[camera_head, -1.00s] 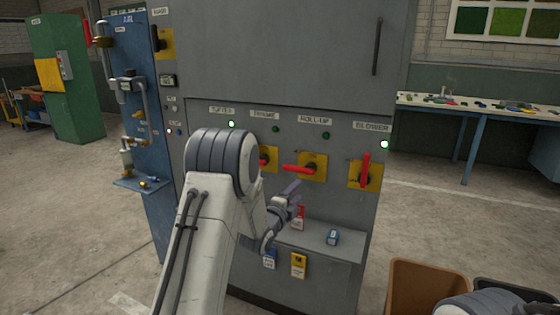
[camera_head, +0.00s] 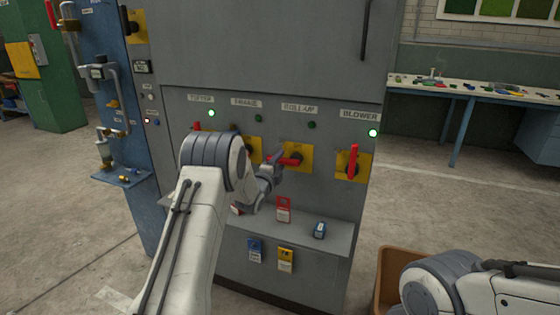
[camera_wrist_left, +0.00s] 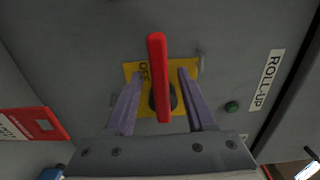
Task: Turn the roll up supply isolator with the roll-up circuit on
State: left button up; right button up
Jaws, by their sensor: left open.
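The roll-up isolator is a red bar handle (camera_head: 290,161) on a yellow plate (camera_head: 303,150) under the ROLL-UP label (camera_head: 299,108). The handle lies about horizontal, while the blower handle (camera_head: 353,160) stands upright. The green lamp (camera_head: 311,125) above the roll-up isolator looks unlit. My left gripper (camera_head: 276,165) is open at the handle. In the left wrist view its fingers (camera_wrist_left: 160,82) stand on either side of the red handle (camera_wrist_left: 158,60), with visible gaps. The yellow plate (camera_wrist_left: 132,70) lies behind. My right gripper is out of view; only its arm shows at lower right.
A shelf (camera_head: 335,238) below the isolators bears a small blue item (camera_head: 320,230) and a red tag (camera_head: 283,209). Blue (camera_head: 254,249) and yellow (camera_head: 286,258) tags hang beneath it. A brown bin (camera_head: 388,270) stands at lower right. The tufter (camera_head: 211,113) and blower (camera_head: 373,132) lamps are lit.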

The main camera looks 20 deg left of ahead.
pick_arm(q)
jog(key=shift+w, duration=0.4)
jog(key=shift+c, duration=0.3)
grip_shut()
dwell(1.0)
